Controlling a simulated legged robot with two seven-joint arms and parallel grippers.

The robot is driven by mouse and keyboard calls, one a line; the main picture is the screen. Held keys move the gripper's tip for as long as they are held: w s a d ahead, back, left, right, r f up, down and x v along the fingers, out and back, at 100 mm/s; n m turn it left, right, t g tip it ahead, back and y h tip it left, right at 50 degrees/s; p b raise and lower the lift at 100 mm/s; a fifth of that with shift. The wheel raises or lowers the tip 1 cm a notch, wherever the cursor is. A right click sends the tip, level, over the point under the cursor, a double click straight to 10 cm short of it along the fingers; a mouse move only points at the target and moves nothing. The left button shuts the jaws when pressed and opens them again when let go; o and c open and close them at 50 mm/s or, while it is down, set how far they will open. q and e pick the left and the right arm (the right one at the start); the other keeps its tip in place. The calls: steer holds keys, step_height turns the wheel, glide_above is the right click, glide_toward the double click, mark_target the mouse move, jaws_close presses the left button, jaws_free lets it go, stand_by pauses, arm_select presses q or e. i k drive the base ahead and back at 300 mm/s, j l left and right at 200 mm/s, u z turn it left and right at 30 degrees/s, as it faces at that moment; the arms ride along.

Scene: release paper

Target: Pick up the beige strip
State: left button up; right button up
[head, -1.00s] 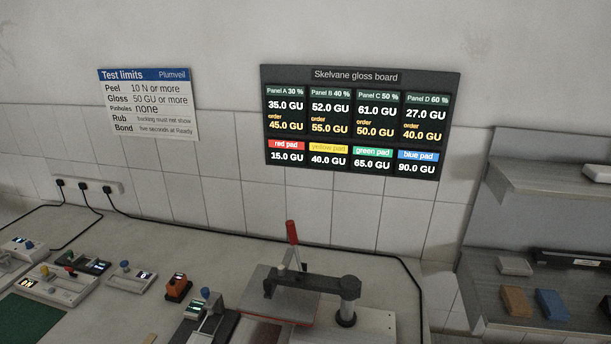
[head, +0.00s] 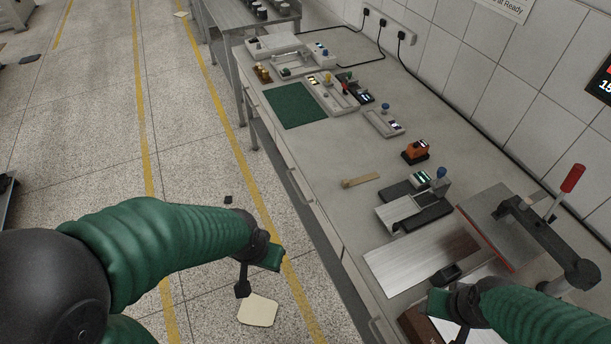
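A small beige strip (head: 361,181) lies flat on the grey workbench (head: 340,150), left of the grey device with a blue knob. My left gripper (head: 257,272) is out over the floor, left of the bench's front edge and well apart from the strip. Its fingers look spread and empty. My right gripper (head: 447,304) is low at the bench's near part, nearer to me than the strip and apart from it. Its fingers are partly hidden, and I cannot tell how far apart they are.
The blue-knobbed device (head: 420,197), an orange-topped unit (head: 415,151) and a press with a red handle (head: 572,178) stand on the bench. A metal panel (head: 420,255) lies nearer. A green mat (head: 295,105) is farther back. The bench around the strip is clear.

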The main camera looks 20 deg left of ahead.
mark_target(346, 183)
steer(key=u, duration=0.15)
steer(key=i+j+z, duration=0.2)
steer(key=z, duration=0.15)
steer(key=i+j+z, duration=0.1)
steer(key=j+z, duration=0.25)
steer(key=i+j+z, duration=0.15)
steer(key=z, duration=0.2)
steer(key=i+j, duration=0.15)
steer(key=j, duration=0.4)
steer(key=i+j+z, duration=0.1)
steer(key=j, duration=0.45)
steer(key=i+j, duration=0.15)
steer(key=j, duration=0.45)
steer(key=i+j+z, duration=0.1)
steer(key=j, duration=0.45)
steer(key=i+j, duration=0.1)
steer(key=j, duration=0.45)
steer(key=z, duration=0.05)
